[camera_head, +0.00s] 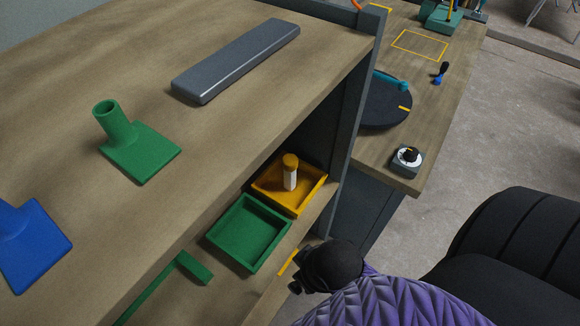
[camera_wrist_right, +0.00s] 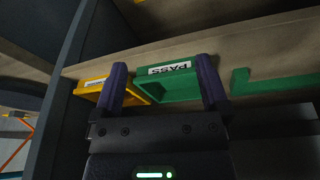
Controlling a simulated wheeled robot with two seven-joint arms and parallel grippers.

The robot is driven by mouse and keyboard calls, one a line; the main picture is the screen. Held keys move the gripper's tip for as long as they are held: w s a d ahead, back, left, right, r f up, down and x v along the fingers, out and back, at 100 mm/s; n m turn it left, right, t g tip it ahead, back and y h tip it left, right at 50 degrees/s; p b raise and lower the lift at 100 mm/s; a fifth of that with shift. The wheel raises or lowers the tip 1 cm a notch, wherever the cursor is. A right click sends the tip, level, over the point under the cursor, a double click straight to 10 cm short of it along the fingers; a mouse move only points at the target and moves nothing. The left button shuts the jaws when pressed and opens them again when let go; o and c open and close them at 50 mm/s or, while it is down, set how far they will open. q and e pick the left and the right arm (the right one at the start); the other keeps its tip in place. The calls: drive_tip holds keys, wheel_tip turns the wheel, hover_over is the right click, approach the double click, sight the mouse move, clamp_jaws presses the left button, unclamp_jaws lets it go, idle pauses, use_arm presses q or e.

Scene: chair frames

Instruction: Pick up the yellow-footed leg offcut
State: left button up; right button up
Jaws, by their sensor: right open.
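The leg offcut (camera_head: 290,178) is a short white cylinder with a yellow-orange end on top. It stands upright in the yellow tray (camera_head: 312,196) on the lower shelf. The yellow tray also shows in the right wrist view (camera_wrist_right: 92,88), partly behind a finger; I cannot make out the offcut there. My right gripper (camera_wrist_right: 163,70) is open and empty, its purple-grey fingers pointing towards the trays. In the head view the dark right wrist is in front of the shelf edge, below and apart from the offcut. My left gripper is not in view.
A green tray (camera_head: 226,247) marked PASS sits beside the yellow one. A green bracket (camera_head: 195,268) lies left of it. The upper shelf (camera_head: 250,120) overhangs behind, with a dark upright panel (camera_head: 352,130) at the right. A black chair (camera_head: 520,250) stands right.

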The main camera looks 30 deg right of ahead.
wheel_tip(320, 180, up, 5)
drive_tip(key=n+t+h, duration=0.5)
drive_tip(key=n+h, duration=0.6)
drive_tip(key=n, duration=1.3)
approach(288, 166)
drive_tip(key=d+f, duration=0.1)
drive_tip(key=f, duration=0.1)
drive_tip(key=shift+t, duration=0.3)
drive_tip(key=b+x, duration=0.1)
drive_tip(key=x, duration=0.2)
drive_tip(key=b+x, duration=0.1)
drive_tip(key=x, duration=0.3)
drive_tip(key=r+b+x, duration=0.1)
drive_tip(key=x, duration=0.2)
drive_tip(key=shift+w+d, duration=0.15)
drive_tip(key=shift+w, duration=0.25)
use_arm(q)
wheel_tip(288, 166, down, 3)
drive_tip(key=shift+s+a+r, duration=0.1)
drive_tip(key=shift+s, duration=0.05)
use_arm(e)
drive_tip(key=c, duration=0.7)
clamp_jaws()
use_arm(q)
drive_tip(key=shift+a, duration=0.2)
